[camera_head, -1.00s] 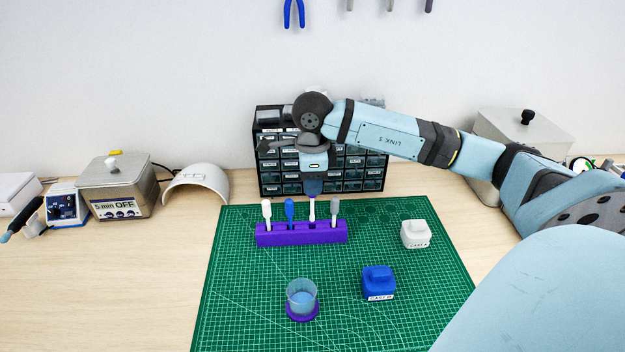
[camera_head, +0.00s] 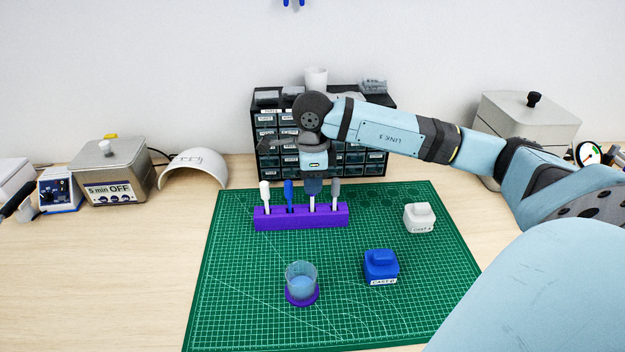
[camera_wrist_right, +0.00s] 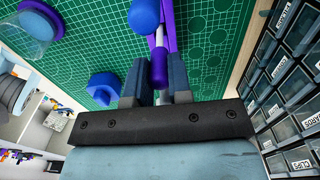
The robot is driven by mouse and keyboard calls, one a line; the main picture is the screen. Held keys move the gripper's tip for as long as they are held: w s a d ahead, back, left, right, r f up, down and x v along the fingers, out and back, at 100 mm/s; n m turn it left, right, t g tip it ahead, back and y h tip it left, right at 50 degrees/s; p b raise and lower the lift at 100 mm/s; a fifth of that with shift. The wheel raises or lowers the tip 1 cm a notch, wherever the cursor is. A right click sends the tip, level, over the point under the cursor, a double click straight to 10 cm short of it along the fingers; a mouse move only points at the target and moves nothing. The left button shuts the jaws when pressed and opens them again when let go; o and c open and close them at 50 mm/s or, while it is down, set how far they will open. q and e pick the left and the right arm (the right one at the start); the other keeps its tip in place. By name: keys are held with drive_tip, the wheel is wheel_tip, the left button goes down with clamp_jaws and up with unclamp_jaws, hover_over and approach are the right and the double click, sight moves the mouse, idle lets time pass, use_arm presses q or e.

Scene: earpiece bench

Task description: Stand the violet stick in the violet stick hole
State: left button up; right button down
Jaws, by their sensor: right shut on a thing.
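My right gripper (camera_head: 313,190) points straight down over the violet rack (camera_head: 272,223) and is shut on the violet stick. The stick's pale shaft (camera_head: 312,204) shows below the fingers, upright, its lower end meeting the rack's top. In the right wrist view its violet head (camera_wrist_right: 158,68) sits between the two fingers (camera_wrist_right: 156,88). The fingers cover this head in the head view. The violet stick hole itself is hidden; I cannot tell how deep the shaft sits.
In the rack stand a white stick (camera_head: 265,193), a blue stick (camera_head: 289,192) and, close right of my gripper, a grey stick (camera_head: 335,190). A clear cup (camera_head: 301,277), blue block (camera_head: 381,265) and white block (camera_head: 419,217) are on the green mat (camera_head: 230,290). Drawers (camera_head: 268,150) stand behind.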

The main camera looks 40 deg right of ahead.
drive_tip(key=shift+f+b, duration=0.3)
idle(0.4)
drive_tip(key=c, duration=1)
unclamp_jaws()
drive_tip(key=shift+o, duration=0.2)
wheel_tip(320, 180, up, 14)
drive_tip(key=shift+f, duration=0.15)
